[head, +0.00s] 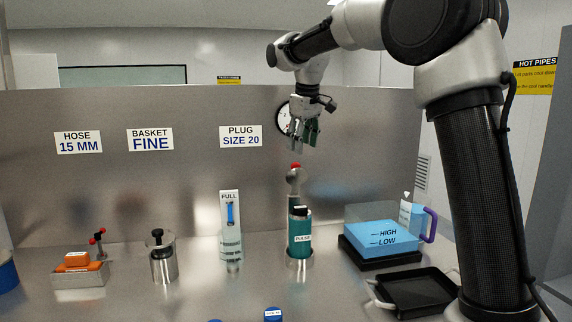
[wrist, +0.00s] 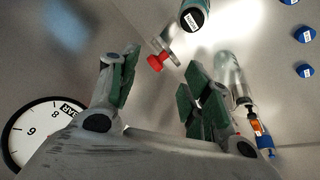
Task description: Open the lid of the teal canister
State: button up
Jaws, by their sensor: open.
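The teal canister (head: 300,240) stands upright in a steel ring-like holder (head: 299,265) on the bench, with a "PULSE" label on its side. Its black lid (head: 300,211) sits on top. In the wrist view the canister's dark top (wrist: 193,20) shows at the upper edge, beyond the fingers. My gripper (head: 302,143) is open and empty, high above the canister and fingers down. In the wrist view its green-padded fingers (wrist: 157,82) are spread wide. A red knob (head: 295,166) on a steel part shows between canister and gripper; it also appears between the fingers in the wrist view (wrist: 158,62).
A clear level tube (head: 230,240) marked "FULL" and a steel pot (head: 162,260) stand left. A blue-filled tank (head: 382,238), a purple-handled jug (head: 414,217) and a black tray (head: 420,292) are right. Blue caps (head: 273,314) lie in front.

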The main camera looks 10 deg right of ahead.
aim_at(296, 163)
jog(key=m, duration=0.2)
jog(key=w+m, duration=0.1)
jog(key=m, duration=0.2)
jog(key=shift+w+a+f+m+t, duration=0.25)
jog(key=shift+a+m+t, duration=0.1)
jog(key=shift+m+t, duration=0.05)
jog(key=shift+w+f+m, duration=0.15)
jog(key=shift+m, duration=0.45)
jog(key=x, duration=0.7)
jog(key=shift+w+a+f, duration=0.1)
jog(key=shift+w+f, duration=0.05)
jog(key=shift+f, duration=0.05)
grip_shut()
